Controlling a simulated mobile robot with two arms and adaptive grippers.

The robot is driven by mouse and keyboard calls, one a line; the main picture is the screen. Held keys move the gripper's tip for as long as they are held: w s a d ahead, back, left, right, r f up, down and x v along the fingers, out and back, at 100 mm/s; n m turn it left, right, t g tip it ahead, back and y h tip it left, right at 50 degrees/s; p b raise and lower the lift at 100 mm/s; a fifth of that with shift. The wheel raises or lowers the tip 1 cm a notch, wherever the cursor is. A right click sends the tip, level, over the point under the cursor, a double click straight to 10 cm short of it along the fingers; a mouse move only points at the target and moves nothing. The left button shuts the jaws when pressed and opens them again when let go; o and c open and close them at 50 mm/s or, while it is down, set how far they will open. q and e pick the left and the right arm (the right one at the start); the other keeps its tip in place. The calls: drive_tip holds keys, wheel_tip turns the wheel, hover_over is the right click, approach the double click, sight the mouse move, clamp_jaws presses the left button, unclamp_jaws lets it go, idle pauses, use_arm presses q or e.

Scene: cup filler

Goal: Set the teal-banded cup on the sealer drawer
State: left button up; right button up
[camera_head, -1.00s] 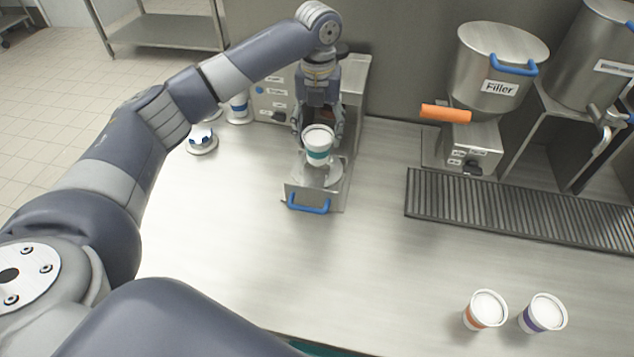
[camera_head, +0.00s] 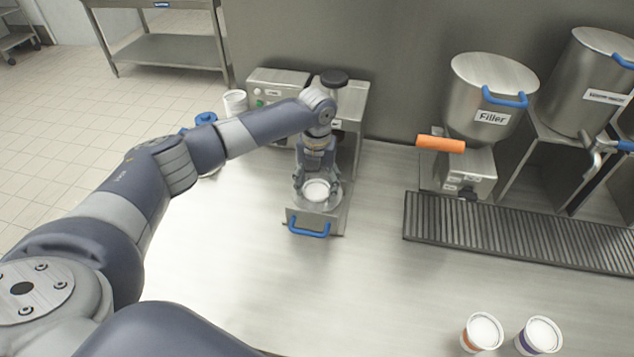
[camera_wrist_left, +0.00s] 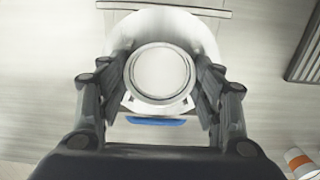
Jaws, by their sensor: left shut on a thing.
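The cup (camera_head: 316,190) is white and filled to a pale top; its teal band is hidden now but showed earlier. My left gripper (camera_head: 317,188) is shut on it, with a finger on each side. The cup is over the round seat of the pulled-out sealer drawer (camera_head: 299,219), which has a blue handle. I cannot tell whether its base is in the seat. In the left wrist view the cup (camera_wrist_left: 160,73) looks centred within the round plate of the drawer, the blue handle below it. My right gripper is out of view.
The sealer body (camera_head: 350,110) stands behind the drawer. An orange-banded cup (camera_head: 482,333) and a purple-banded cup (camera_head: 539,337) stand at the lower right. The filler (camera_head: 492,100) and drip grate (camera_head: 520,228) are to the right. The counter before the drawer is clear.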

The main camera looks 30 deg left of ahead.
use_arm(q)
drive_tip(key=shift+f, duration=0.2)
drive_tip(key=shift+s+d+f, duration=0.1)
drive_tip(key=shift+s+f, duration=0.25)
drive_tip(key=shift+f, duration=0.05)
drive_tip(key=o, duration=1.1)
drive_tip(key=shift+o, duration=0.7)
drive_tip(key=shift+w+f, duration=0.15)
drive_tip(key=shift+f, duration=0.1)
drive_tip(key=shift+r, duration=0.25)
